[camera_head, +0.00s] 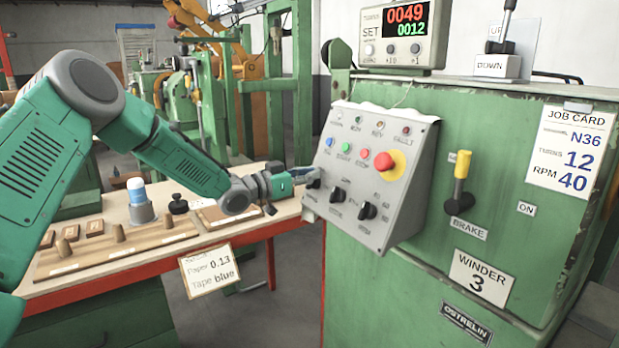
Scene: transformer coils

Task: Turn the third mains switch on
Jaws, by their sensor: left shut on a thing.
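The grey sloped control panel (352,165) is fixed to the front of the green machine marked Winder 3. Along its lower row are black rotary switches: the leftmost switch (314,183), a middle switch (338,194) and a right switch (367,210). My left gripper (306,177) reaches in from the left and is shut on the leftmost switch at the panel's left edge. The fingers partly hide that switch, and its label and setting are not readable. My right gripper is out of view.
A red mushroom button (384,161) on a yellow base sits on the panel. A yellow-topped brake lever (460,180) stands to the right. A counter display (405,30) is above. The workbench (100,285) at left holds wooden parts and a tape roll.

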